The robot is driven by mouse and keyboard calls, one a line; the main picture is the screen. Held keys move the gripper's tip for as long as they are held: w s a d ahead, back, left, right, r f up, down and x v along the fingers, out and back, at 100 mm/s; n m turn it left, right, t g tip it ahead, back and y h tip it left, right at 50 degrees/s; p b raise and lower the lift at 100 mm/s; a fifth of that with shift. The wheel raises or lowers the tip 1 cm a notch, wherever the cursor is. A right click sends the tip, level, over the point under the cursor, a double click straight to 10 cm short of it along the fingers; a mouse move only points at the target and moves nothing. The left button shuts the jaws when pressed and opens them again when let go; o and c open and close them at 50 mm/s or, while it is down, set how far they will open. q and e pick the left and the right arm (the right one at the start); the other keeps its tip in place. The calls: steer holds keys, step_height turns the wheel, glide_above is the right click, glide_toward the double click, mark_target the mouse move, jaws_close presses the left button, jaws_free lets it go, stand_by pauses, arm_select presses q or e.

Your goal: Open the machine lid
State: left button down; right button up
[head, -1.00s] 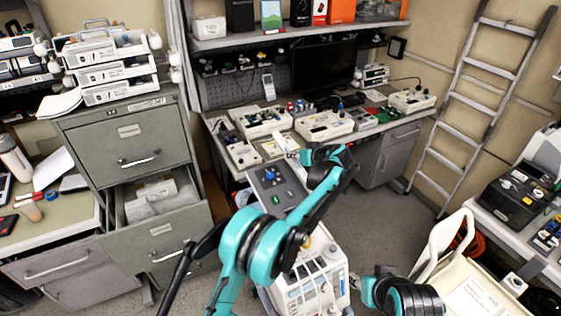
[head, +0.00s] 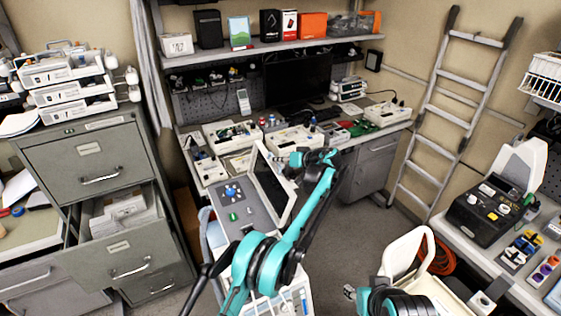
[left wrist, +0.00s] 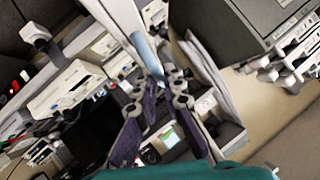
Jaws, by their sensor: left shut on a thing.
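The machine (head: 245,212) stands on a cart at the centre of the head view, its grey control panel showing blue and green knobs. Its lid (head: 283,212), a pale-framed panel with a dark inner face, stands raised and tilted along the right side of the control panel. My left gripper (head: 297,161) is at the lid's upper right edge. In the left wrist view the left gripper's fingers (left wrist: 162,82) are closed on a thin pale edge (left wrist: 147,56), apparently the lid's. My right gripper (head: 350,292) is low in the head view, away from the machine; its jaws are too small to judge.
A workbench (head: 345,133) with several devices is behind the machine. A filing cabinet (head: 88,165) with an open drawer stands on the left. A pale cart (head: 450,297) and a bench with a black device (head: 490,210) are on the right. A ladder (head: 437,122) leans against the wall.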

arm_select(q)
steer(key=shift+f, duration=0.2)
steer(key=c, duration=1.9)
jaws_free()
steer(key=v, duration=1.2)
